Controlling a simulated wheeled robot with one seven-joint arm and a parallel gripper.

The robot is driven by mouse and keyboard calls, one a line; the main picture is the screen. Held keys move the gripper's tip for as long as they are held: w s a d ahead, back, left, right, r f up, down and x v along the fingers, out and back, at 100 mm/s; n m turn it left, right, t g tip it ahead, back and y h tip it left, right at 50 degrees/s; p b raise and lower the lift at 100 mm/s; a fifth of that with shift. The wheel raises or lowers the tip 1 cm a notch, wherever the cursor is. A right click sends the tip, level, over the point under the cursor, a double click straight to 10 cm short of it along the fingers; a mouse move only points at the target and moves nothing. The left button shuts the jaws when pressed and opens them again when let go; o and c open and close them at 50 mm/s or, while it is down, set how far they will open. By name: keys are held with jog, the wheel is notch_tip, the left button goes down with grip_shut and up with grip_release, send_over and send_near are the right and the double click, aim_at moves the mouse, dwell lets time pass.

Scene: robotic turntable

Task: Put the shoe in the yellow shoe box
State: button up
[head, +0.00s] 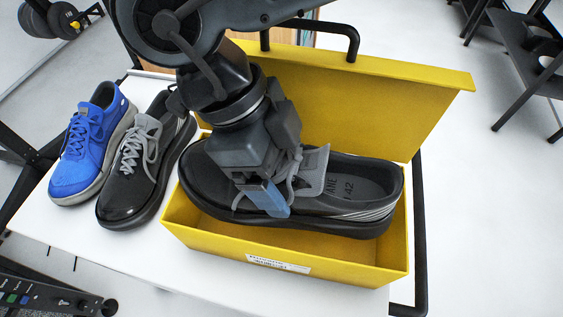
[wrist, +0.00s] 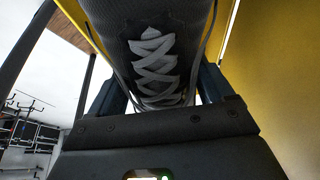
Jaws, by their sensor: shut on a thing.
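A black shoe with grey laces (head: 345,190) is over the open yellow shoe box (head: 200,240) in the head view. The shoe lies along the box, toe to the left, and its sole appears at about rim height; I cannot tell whether it touches the box floor. My gripper (head: 268,198) comes from above and is shut on the shoe at its laced middle. In the wrist view the shoe's dark upper and laces (wrist: 160,65) fill the space between the two fingers (wrist: 163,95). The box lid (head: 350,95) stands open at the back.
A second black shoe (head: 130,190) and a blue shoe (head: 85,150) stand on the white table (head: 120,255) left of the box. Black rails (head: 420,240) run along the table's right side. A dark control panel (head: 40,295) is at the lower left.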

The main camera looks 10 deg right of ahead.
jog(key=shift+f+b, duration=0.15)
jog(key=shift+b, duration=0.15)
jog(key=o, duration=1.2)
jog(key=shift+w+a+r, duration=0.1)
jog(key=shift+r, duration=0.25)
jog(key=b+v, duration=0.1)
jog(key=v, duration=0.1)
jog(key=shift+w+a+r, duration=0.1)
jog(key=shift+a+r, duration=0.15)
jog(key=shift+r, duration=0.05)
jog(key=w+a+b, duration=0.1)
jog(key=a, duration=0.2)
jog(key=w+a+b, duration=0.1)
jog(key=a, duration=0.3)
jog(key=w+a+b, duration=0.1)
jog(key=w+a, duration=0.1)
jog(key=a, duration=0.2)
